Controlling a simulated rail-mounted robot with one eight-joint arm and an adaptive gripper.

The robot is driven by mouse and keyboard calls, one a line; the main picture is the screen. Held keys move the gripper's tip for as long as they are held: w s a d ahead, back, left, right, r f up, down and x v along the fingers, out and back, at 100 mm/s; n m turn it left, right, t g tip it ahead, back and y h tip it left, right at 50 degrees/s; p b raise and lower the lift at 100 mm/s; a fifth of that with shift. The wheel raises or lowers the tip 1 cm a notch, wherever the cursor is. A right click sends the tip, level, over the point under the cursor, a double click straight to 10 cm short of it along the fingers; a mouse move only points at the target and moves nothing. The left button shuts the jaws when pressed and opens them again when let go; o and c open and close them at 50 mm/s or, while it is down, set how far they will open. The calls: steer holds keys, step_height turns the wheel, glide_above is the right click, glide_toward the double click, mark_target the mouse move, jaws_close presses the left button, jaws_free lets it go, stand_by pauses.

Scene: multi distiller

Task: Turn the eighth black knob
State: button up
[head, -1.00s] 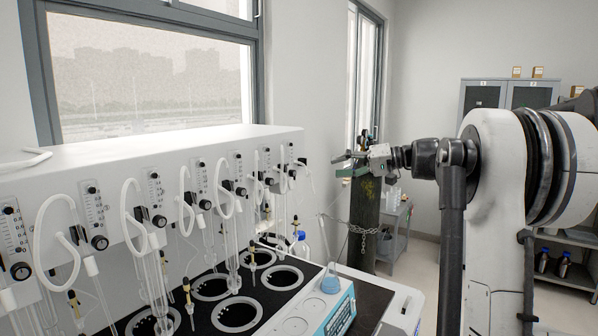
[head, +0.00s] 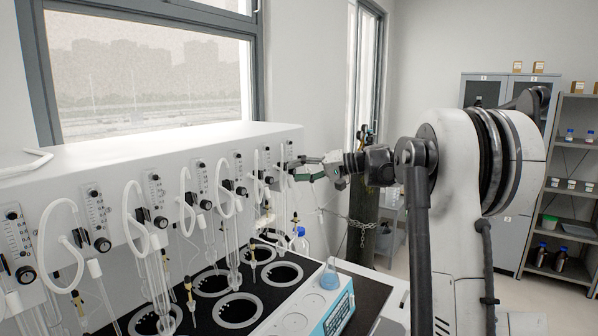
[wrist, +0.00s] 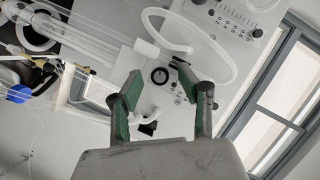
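A row of black knobs runs along the white panel in the head view, one below each flow meter. The knobs at the far right end are small and partly hidden by tubes and my gripper. My gripper (head: 306,164) is at that right end of the panel. In the wrist view, a round black knob (wrist: 159,75) shows between and just ahead of the green-padded fingertips of my gripper (wrist: 157,80). The fingers are open, one on each side of the knob in the picture. I cannot tell whether either touches it. Another black knob (wrist: 198,2) shows at the top edge.
A looped white tube (wrist: 215,80) passes close to the right fingertip. Glass tubes (wrist: 85,35) hang nearby. Below the panel is a black heating block with round wells (head: 237,311).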

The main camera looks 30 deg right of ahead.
jaws_close()
steer(key=shift+d+f+m+y+b, duration=0.1)
steer(key=shift+f+m+y+b, duration=0.25)
steer(key=shift+m+b, duration=0.6)
steer(key=shift+r+m+y+b, duration=0.2)
steer(key=shift+m+y+b, duration=0.4)
steer(key=shift+m, duration=0.25)
jaws_free()
steer(key=v, duration=1.2)
